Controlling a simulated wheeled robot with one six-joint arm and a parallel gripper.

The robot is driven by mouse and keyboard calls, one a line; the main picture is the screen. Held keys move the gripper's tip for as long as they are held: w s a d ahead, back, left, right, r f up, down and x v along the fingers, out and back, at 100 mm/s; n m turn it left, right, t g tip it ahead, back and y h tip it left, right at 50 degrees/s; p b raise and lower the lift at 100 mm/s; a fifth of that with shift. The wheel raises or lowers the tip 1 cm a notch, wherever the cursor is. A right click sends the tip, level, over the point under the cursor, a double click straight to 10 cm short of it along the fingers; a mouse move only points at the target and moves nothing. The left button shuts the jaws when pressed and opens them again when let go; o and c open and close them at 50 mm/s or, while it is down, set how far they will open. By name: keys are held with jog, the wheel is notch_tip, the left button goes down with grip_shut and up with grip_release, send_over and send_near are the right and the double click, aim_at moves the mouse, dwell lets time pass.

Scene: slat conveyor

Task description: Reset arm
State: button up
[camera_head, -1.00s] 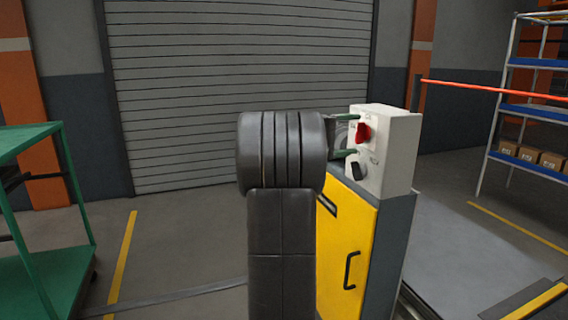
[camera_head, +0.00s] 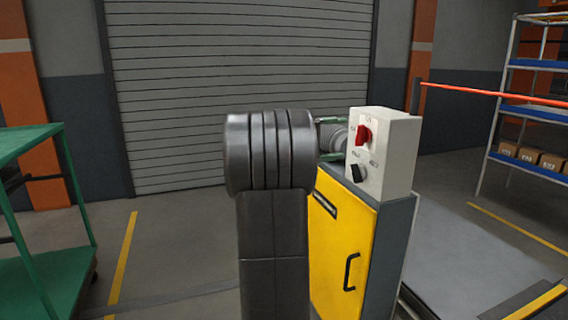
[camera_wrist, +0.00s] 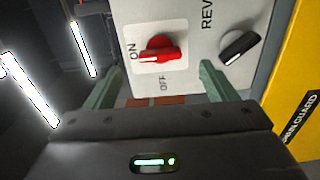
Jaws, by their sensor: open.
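My gripper shows in the wrist view (camera_wrist: 158,88) with its two green fingers apart and nothing between them. In the head view my gripper (camera_head: 331,138) is partly hidden behind my dark arm, just left of the white control box (camera_head: 397,150). The box carries a red switch (camera_head: 363,134) and a black switch (camera_head: 357,172) below it. In the wrist view the red switch (camera_wrist: 160,50) lies beyond the fingers, apart from them, between the ON and OFF labels. The black switch (camera_wrist: 239,47) is to its right, by the REV label.
The box stands on a yellow cabinet (camera_head: 340,245) with a black handle. A green cart (camera_head: 40,265) is at the left, and a blue and white shelf (camera_head: 535,110) with cartons is at the right. A red barrier bar (camera_head: 480,92) crosses behind the box. Floor at centre left is open.

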aim_at(357, 137)
jog(key=p+v, duration=0.1)
jog(key=v, duration=0.7)
jog(key=b+x, duration=0.2)
jog(key=x, duration=1.2)
jog(key=shift+f, duration=0.15)
jog(key=shift+r+n+p, duration=0.3)
jog(key=shift+r+p, duration=0.1)
jog(key=shift+p, duration=0.25)
jog(key=shift+s+a+n+p, duration=0.1)
jog(key=shift+a+n+p, duration=0.05)
jog(key=shift+n+p, duration=0.2)
jog(key=n+p, duration=0.3)
jog(key=p, duration=0.3)
jog(key=n+p, duration=0.4)
jog(key=p, duration=0.3)
jog(key=shift+r+n, duration=0.15)
jog(key=shift+n, duration=0.1)
jog(key=n+p, duration=0.3)
jog(key=p, duration=0.4)
jog(key=shift+n, duration=0.3)
jog(key=n+p, duration=0.2)
jog(key=p, duration=0.1)
jog(key=n+p, duration=0.1)
jog(key=p, duration=0.3)
jog(key=shift+w+n, duration=0.2)
jog(key=shift+n, duration=0.2)
jog(key=shift+a+n+p, duration=0.1)
jog(key=shift+n+p, duration=0.3)
jog(key=shift+p, duration=0.55)
